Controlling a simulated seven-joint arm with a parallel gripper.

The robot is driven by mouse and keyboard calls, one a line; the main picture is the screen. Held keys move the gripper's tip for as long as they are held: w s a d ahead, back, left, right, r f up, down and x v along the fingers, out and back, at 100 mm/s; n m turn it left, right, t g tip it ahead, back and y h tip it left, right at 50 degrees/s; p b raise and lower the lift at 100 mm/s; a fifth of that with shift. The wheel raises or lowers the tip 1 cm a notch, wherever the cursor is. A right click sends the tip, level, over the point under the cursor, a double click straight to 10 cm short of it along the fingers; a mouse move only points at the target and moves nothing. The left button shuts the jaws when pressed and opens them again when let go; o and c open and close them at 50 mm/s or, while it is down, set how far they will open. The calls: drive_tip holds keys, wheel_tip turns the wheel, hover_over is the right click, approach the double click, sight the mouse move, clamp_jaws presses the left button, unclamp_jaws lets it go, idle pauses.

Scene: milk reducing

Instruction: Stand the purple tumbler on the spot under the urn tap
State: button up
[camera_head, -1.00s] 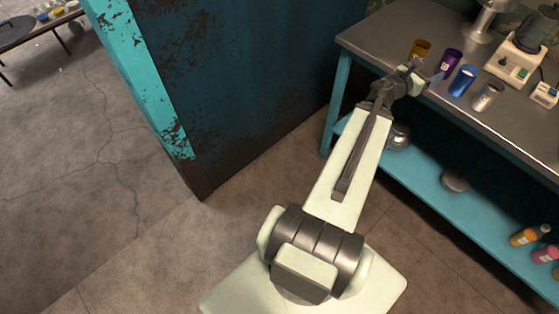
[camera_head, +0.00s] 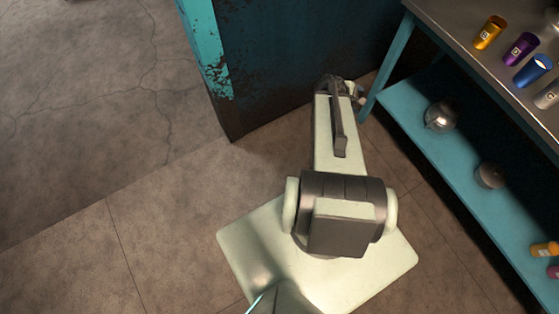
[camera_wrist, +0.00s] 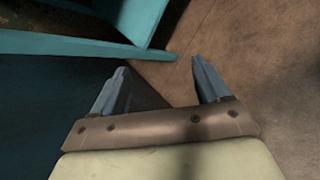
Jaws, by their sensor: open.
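The purple tumbler (camera_head: 521,48) stands on the metal counter at the upper right of the head view, between a gold tumbler (camera_head: 490,33) and a blue tumbler (camera_head: 533,71). My gripper (camera_wrist: 160,66) is open, with nothing between its fingers in the wrist view. In the head view it is small and partly hidden at the end of my arm, left of the counter and clear of the tumblers. The urn tap and the spot under it cannot be made out in either current view.
A silver tumbler (camera_head: 548,96) stands beside the blue one. The teal lower shelf (camera_head: 405,115) holds a round metal pot (camera_head: 440,115), another metal vessel (camera_head: 490,175) and coloured bottles. A dark teal wall (camera_head: 290,60) stands behind my arm. The floor (camera_head: 120,160) at left is clear.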

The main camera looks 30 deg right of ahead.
drive_tip(key=s+a+f+m+g+y, duration=0.1)
drive_tip(key=a+f, duration=0.4)
drive_tip(key=a, duration=0.6)
drive_tip(key=s+a+f+m+g+y, duration=0.1)
drive_tip(key=s+a+f+y, duration=0.3)
drive_tip(key=a, duration=0.7)
drive_tip(key=s+a+f+m+g+y, duration=0.1)
drive_tip(key=s+a+f+m+y, duration=0.1)
drive_tip(key=a+f, duration=0.5)
drive_tip(key=a+m, duration=0.1)
drive_tip(key=a, duration=0.4)
drive_tip(key=shift+s+f+m+g, duration=0.3)
drive_tip(key=shift+g, duration=0.1)
drive_tip(key=s+a, duration=0.1)
drive_tip(key=a, duration=0.1)
drive_tip(key=s+a+m+g+y, duration=0.1)
drive_tip(key=s+a, duration=0.1)
drive_tip(key=a, duration=0.1)
drive_tip(key=s+a+f+y, duration=0.1)
drive_tip(key=s+a, duration=0.1)
drive_tip(key=shift+s+a+f+g, duration=0.1)
drive_tip(key=shift+s+a+g, duration=0.1)
drive_tip(key=shift+g, duration=0.1)
drive_tip(key=shift+d+m, duration=0.15)
drive_tip(key=shift+m, duration=0.15)
